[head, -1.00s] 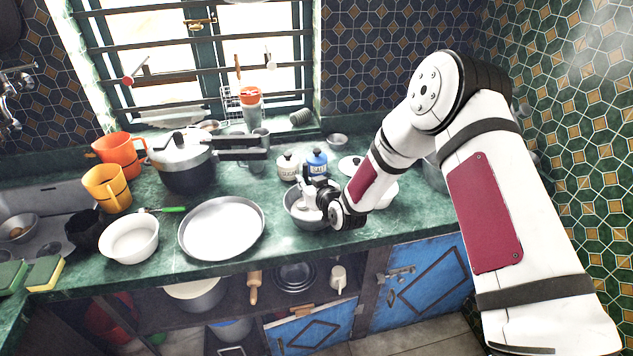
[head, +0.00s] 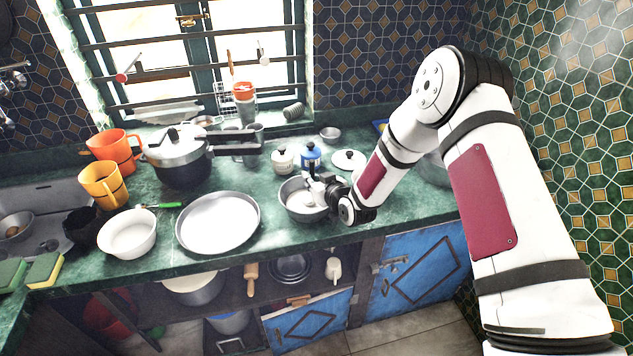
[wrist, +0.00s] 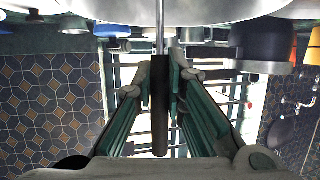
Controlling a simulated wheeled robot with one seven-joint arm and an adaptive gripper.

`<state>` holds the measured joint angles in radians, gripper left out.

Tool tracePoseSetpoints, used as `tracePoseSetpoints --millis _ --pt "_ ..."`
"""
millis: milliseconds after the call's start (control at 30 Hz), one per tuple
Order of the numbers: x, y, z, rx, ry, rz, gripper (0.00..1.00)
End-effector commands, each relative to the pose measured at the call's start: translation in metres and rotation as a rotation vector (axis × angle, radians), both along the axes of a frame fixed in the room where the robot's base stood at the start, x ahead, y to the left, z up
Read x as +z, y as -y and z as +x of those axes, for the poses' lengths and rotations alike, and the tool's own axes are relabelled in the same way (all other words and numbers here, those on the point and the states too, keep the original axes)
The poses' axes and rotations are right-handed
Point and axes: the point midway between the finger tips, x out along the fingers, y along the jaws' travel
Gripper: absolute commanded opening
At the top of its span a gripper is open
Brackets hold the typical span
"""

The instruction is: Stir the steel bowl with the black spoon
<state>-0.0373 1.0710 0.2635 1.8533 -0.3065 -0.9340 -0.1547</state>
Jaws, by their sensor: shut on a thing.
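The steel bowl (head: 298,211) stands on the green counter near its front edge. My gripper (head: 318,190) is over the right part of the bowl in the head view. In the wrist view my gripper (wrist: 160,85) is shut on the black handle of the spoon (wrist: 160,110). The spoon's thin metal shaft runs from the handle toward a pale metal surface at the top of that view, seemingly the bowl. The spoon's tip is hidden, so I cannot tell whether it touches the bowl's bottom.
A wide steel plate (head: 218,224) lies left of the bowl. Behind the bowl stand a white jar (head: 283,160), a blue jar (head: 311,156) and a round lid (head: 349,160). A pressure cooker (head: 182,165) and a white bowl (head: 127,236) are farther left.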

Motion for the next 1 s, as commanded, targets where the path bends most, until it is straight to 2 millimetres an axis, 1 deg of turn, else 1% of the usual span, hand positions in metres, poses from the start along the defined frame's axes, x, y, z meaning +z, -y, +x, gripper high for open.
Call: tracePoseSetpoints --millis 167,500,567,1000 --pt "0.001 -0.008 -0.003 -0.002 0.001 -0.002 0.00" --pt "0.002 -0.008 -0.003 -0.003 0.002 -0.001 0.00" --pt "0.006 -0.008 -0.003 -0.003 0.002 -0.001 0.00" --pt "0.047 -0.008 -0.003 -0.003 0.003 -0.001 0.00"
